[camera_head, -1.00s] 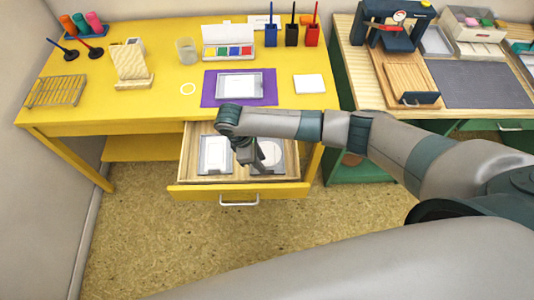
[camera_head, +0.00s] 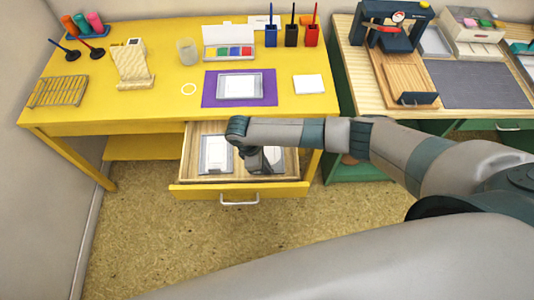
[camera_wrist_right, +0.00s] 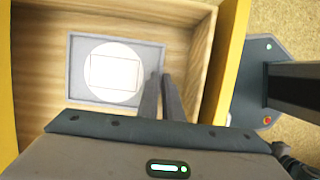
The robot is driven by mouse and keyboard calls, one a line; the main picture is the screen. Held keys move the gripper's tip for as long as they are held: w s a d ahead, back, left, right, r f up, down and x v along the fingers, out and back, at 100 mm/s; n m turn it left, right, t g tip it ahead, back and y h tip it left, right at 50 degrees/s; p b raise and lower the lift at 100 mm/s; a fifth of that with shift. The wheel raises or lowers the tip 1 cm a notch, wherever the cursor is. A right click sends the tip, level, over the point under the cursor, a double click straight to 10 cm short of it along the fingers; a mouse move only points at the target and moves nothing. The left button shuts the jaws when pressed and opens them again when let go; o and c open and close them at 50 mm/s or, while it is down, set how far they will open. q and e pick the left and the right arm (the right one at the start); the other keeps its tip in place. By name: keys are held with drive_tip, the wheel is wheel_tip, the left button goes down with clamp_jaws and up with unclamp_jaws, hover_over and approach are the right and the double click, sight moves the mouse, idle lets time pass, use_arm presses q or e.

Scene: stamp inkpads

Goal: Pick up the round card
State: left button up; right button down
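The round white card (camera_wrist_right: 103,86) lies on a grey tray (camera_wrist_right: 76,60) in the drawer, in the right wrist view. A thin rectangular outline shows across it. In the head view my right arm partly covers the card (camera_head: 276,157). My right gripper (camera_wrist_right: 162,78) points down over the tray's right side, right of the card and apart from it in the picture. Its two fingers are close together with a narrow gap and nothing visible between them. Their height above the tray is hard to tell.
The open yellow drawer (camera_head: 240,190) has walls around the trays. A second grey tray (camera_head: 204,165) with a pale card is on its left. Above stands the yellow desk (camera_head: 150,110), with a purple mat (camera_head: 209,98) and a white square (camera_head: 309,84).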

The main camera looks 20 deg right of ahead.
idle(0.4)
wheel_tip(320, 180, up, 18)
drive_tip(key=b, duration=0.1)
idle(0.5)
drive_tip(key=shift+s+d, duration=0.1)
idle(0.5)
drive_tip(key=s+d+m+g+y+b, duration=0.1)
drive_tip(key=s+d+m, duration=0.2)
drive_tip(key=m, duration=0.4)
drive_tip(key=s+d+r+m+g+y+b, duration=0.1)
drive_tip(key=s+d+m+y, duration=0.1)
drive_tip(key=s+m, duration=0.3)
drive_tip(key=d+m, duration=0.1)
drive_tip(key=m, duration=0.1)
drive_tip(key=shift+s+r+m, duration=0.15)
drive_tip(key=shift+m, duration=0.25)
